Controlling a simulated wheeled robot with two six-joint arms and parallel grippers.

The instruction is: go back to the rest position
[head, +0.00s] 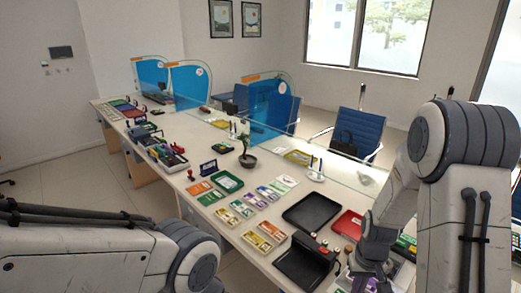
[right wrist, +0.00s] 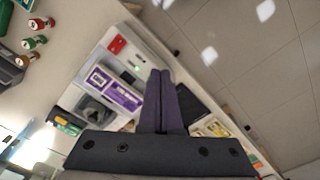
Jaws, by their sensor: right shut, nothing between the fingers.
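My right arm comes in from the right in the head view, and my right gripper (head: 368,277) is low at the near right end of the counter. In the right wrist view its two dark fingers (right wrist: 161,98) lie together, shut with nothing between them. Below them are an open drawer or tray with purple-and-white packs (right wrist: 118,90) and a grey item. My left arm crosses the lower left of the head view, bent at a rounded joint; its gripper is out of the picture.
The long white counter (head: 262,212) carries a black tray (head: 311,212), a red tray (head: 347,225), a black device (head: 303,264), several banknote stacks (head: 257,242) and stamps. Glass and blue screens (head: 268,108) stand along it. A blue chair (head: 358,132) is behind. Tiled floor is open at left.

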